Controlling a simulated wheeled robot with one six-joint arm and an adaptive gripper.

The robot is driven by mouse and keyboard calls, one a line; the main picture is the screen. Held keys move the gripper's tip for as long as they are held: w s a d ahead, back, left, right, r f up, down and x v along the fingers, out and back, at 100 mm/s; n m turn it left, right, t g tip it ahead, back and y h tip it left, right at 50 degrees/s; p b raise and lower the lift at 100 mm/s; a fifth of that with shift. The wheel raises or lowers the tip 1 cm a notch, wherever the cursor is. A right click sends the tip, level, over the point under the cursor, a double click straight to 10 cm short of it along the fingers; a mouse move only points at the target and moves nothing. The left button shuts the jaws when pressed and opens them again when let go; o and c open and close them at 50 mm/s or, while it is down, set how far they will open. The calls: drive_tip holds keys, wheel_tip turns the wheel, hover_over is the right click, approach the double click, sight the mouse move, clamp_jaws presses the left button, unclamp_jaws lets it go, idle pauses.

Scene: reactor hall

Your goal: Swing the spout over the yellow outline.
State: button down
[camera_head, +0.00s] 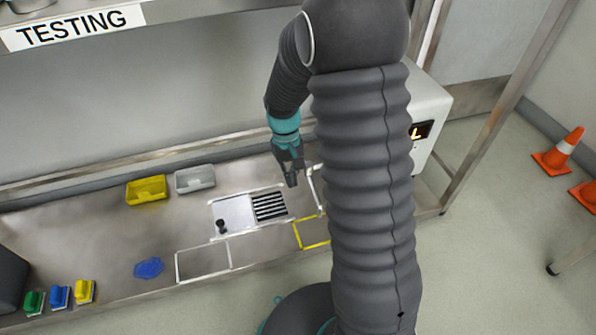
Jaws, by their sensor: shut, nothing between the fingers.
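My gripper (291,181) is shut and empty, pointing down above the metal bench. A thin white bent tube, which looks like the spout (316,192), shows just to the right of my gripper's fingertips. Part of it is hidden behind my arm. I cannot tell whether the fingers touch it. The yellow outline (299,236) is marked on the bench nearer the front edge, below the tube in the picture. Its right part is hidden behind my arm.
A white panel (234,214) with a black knob and a striped grille (269,206) lies left of the outline. Yellow (146,190) and grey (195,179) trays, a blue cloth (149,268) and a white device (428,112) stand around. Cones (560,151) are on the floor at right.

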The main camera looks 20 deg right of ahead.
drive_tip(key=s+r+t, duration=0.1)
drive_tip(key=s+r, duration=0.5)
drive_tip(key=r, duration=0.3)
drive_tip(key=shift+s+t, duration=0.2)
drive_tip(key=shift+t, duration=0.2)
drive_tip(key=s+r+t+p, duration=0.4)
drive_tip(key=s+r+t, duration=0.2)
drive_tip(key=s+r, duration=0.7)
wheel_tip(320, 180, up, 5)
drive_tip(key=shift+s+r+m, duration=0.1)
drive_tip(key=shift+s+m, duration=0.2)
drive_tip(key=shift+m, duration=0.1)
drive_tip(key=c, duration=1.9)
unclamp_jaws()
